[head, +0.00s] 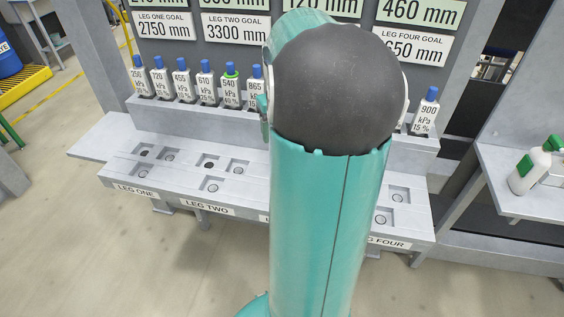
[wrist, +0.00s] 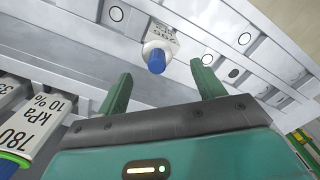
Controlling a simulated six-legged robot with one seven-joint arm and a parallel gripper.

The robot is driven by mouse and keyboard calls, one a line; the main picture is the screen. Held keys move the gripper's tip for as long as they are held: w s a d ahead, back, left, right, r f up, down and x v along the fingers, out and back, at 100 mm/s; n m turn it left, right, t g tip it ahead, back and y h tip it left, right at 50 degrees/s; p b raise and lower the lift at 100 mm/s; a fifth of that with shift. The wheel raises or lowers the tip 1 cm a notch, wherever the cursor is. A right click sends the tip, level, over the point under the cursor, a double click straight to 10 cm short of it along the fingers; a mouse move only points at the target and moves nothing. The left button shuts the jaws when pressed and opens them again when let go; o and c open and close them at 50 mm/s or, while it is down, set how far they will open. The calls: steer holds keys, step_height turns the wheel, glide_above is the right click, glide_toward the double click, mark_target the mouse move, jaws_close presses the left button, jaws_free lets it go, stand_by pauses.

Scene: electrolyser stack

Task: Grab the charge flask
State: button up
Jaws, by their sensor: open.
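In the wrist view, my gripper (wrist: 161,78) is open, its two green fingers apart. Another flask (wrist: 35,125), marked 780 kPa 10 %, with a green ring, is at the left edge. A flask marked 900 (head: 426,112) stands at the right end. My arm hides my gripper there.
A grey bench (head: 122,166) with round sockets in square recesses runs below the ledge, labelled by leg. Goal boards (head: 236,29) hang above. Open floor lies in front.

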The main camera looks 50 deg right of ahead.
steer(key=f, duration=0.7)
steer(key=shift+s+f, duration=0.2)
steer(key=shift+s, duration=0.1)
steer(key=c, duration=1.3)
steer(key=shift+c, duration=0.3)
steer(key=shift+r, duration=0.15)
